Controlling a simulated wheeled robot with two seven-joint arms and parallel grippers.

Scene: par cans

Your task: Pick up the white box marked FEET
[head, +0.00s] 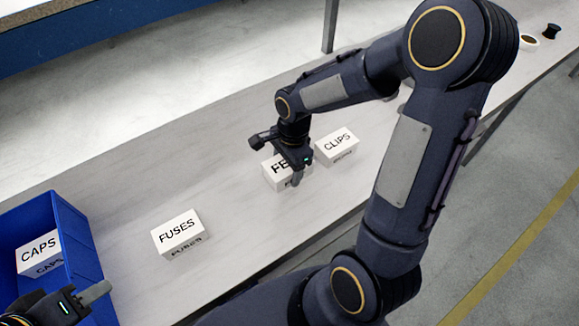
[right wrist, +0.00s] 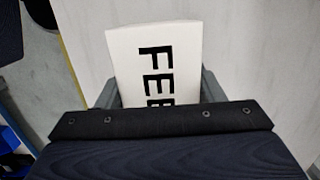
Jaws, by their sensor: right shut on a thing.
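The white box marked FEET (head: 273,172) is on the grey table, its label partly hidden by my right gripper (head: 298,174). In the right wrist view the FEET box (right wrist: 152,60) sits between the two fingers, with the letters FEE partly showing. My right gripper (right wrist: 160,95) is shut on it, one finger along each side. I cannot tell whether the box is clear of the table. My left gripper (head: 85,302) is at the lower left beside the blue bin; only part of it shows, and whether it is open or shut is unclear.
A white CLIPS box (head: 337,146) stands just right of the FEET box. A white FUSES box (head: 179,234) stands further left, with clear table between. A blue bin (head: 88,262) at the left holds a CAPS box (head: 39,252). A tape roll (head: 529,42) lies at the far right.

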